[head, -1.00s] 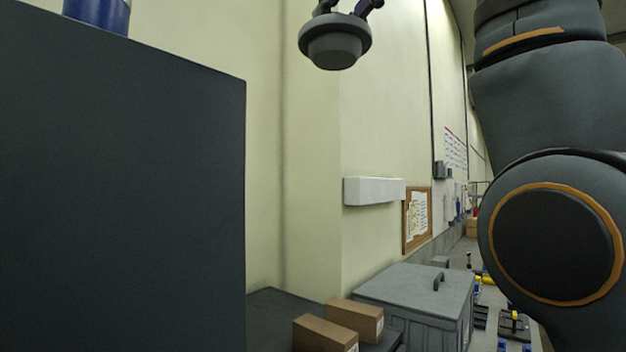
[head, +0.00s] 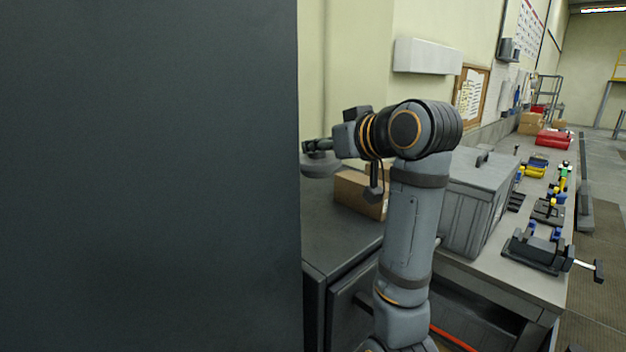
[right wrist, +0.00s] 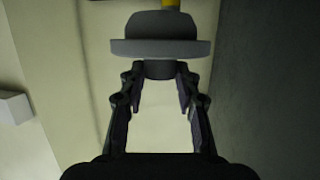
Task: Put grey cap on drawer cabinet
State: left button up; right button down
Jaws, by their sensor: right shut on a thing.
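The grey cap (head: 322,166) is a round piece with a wide brim. My right gripper (head: 312,148) is shut on it and holds it by its top, at the edge of a tall dark panel. In the right wrist view the cap (right wrist: 160,45) sits at the tips of my right gripper (right wrist: 160,72), which grips its narrow knob. The low dark drawer cabinet (head: 338,232) stands below and behind the cap; the cap appears to be in the air above it. Its left part is hidden by the tall panel. My left gripper is not in view.
A tall dark panel (head: 150,180) fills the left side. Cardboard boxes (head: 355,195) stand on the drawer cabinet, partly behind my arm. A grey lidded bin (head: 470,205) and a vise (head: 540,250) are on the workbench to the right. Bare top shows in front of the boxes.

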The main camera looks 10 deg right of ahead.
aim_at(331, 169)
jog(key=f, duration=0.2)
jog(key=s+f, duration=0.1)
jog(key=f, duration=0.1)
jog(key=shift+s+d+f, duration=0.15)
jog(key=shift+s+d, duration=0.05)
notch_tip(331, 169, down, 9)
jog(key=shift+a+f, duration=0.1)
jog(key=shift+f, duration=0.1)
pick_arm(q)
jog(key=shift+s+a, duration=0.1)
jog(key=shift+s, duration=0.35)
pick_arm(e)
jog(key=shift+f, duration=0.25)
jog(key=shift+f, duration=0.2)
jog(key=c, duration=1)
grip_release()
jog(key=shift+o, duration=0.2)
jog(key=shift+r, duration=0.1)
